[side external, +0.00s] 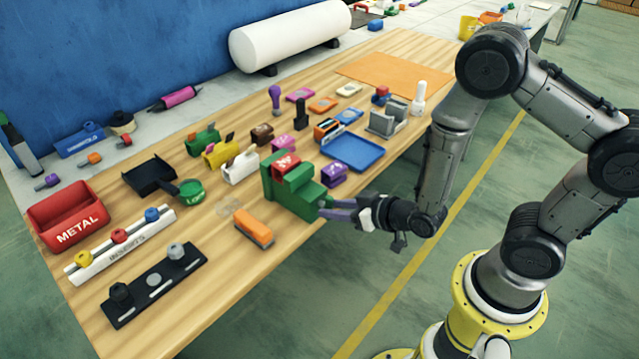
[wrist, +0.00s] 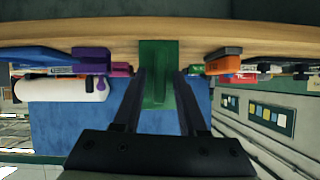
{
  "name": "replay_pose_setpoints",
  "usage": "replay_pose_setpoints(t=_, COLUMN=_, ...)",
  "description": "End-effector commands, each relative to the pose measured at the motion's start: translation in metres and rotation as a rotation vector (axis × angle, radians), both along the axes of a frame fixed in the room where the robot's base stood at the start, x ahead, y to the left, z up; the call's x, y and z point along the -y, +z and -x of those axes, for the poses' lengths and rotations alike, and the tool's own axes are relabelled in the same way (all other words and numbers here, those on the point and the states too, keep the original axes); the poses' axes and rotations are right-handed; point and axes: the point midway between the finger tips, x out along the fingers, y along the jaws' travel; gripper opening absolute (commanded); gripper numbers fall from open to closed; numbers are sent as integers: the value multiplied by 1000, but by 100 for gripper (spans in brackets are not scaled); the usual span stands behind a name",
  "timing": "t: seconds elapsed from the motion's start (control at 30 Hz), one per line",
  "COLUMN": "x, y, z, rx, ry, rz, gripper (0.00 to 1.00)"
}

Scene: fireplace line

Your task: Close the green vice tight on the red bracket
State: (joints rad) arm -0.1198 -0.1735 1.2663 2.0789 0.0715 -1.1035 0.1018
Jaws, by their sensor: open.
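The green vice (side external: 305,197) stands at the table's near edge in the side view. The red bracket (side external: 285,165) sits in the top of the vice, between its green blocks; whether it is clamped tight I cannot tell. My gripper (side external: 328,209) is at the vice's right end, low and close to it, pointing left. In the wrist view, my gripper (wrist: 160,72) is open, with one dark finger on each side of a green part of the vice (wrist: 158,53). I cannot tell whether the fingers touch it. The red bracket is not visible in the wrist view.
A purple block (side external: 334,175) and a blue tray (side external: 353,152) stand to the right of the vice. An orange-topped brush-like block (side external: 254,228) lies to its left, near the table edge. Several small coloured vices (side external: 222,154) stand behind. Free air lies beyond the table's near edge.

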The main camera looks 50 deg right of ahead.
Motion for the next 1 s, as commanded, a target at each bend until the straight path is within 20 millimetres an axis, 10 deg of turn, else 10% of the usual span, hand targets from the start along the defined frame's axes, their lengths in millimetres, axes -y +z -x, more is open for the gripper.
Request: replay_pose_setpoints(t=1.0, x=-1, y=0, z=23, rx=0, ry=3, rz=53, gripper=41)
